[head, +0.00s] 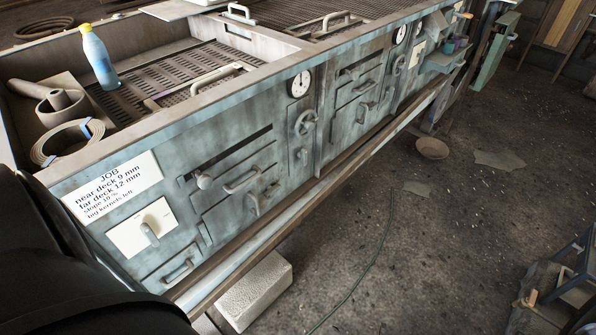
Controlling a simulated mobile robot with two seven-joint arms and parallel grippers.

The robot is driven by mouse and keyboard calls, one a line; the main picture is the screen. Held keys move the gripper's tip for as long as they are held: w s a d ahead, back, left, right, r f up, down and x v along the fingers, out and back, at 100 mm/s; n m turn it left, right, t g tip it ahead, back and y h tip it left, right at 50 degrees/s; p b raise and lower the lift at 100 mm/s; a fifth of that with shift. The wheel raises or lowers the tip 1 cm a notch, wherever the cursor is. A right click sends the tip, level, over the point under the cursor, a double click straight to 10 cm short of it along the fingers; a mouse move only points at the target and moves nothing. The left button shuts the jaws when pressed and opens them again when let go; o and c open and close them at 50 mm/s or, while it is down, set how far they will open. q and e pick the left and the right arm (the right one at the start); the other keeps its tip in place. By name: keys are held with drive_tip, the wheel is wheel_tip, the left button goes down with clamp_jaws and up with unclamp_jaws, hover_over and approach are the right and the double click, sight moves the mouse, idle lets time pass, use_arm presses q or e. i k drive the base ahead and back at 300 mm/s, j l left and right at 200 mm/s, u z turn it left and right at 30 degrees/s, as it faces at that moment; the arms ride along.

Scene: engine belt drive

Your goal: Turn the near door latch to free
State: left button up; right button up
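The near door (222,212) is a grey-green metal panel low in the front of the long machine, with a bar handle (242,182) across it. What looks like its latch (253,204) is a small grey lever below and right of that handle. It appears to hang downward; I cannot tell whether it is engaged. The door looks closed. A dark rounded part, probably my own arm or body, fills the lower left corner. Neither gripper shows in the head view, and nothing is seen touching the latch.
A round knob (203,181) sits at a slot above the door. A lever on a white plate (128,235) is left of it; a handwheel (306,123) and dial (300,84) are right. A ledge runs below. A pale block (255,291) lies underneath.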

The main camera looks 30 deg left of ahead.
sight(271, 191)
drive_tip(key=i+l+u, duration=0.1)
drive_tip(key=i+u, duration=0.25)
drive_tip(key=i+l+u, duration=0.2)
drive_tip(key=i+u, duration=0.2)
drive_tip(key=i, duration=0.15)
drive_tip(key=i+l+u, duration=0.35)
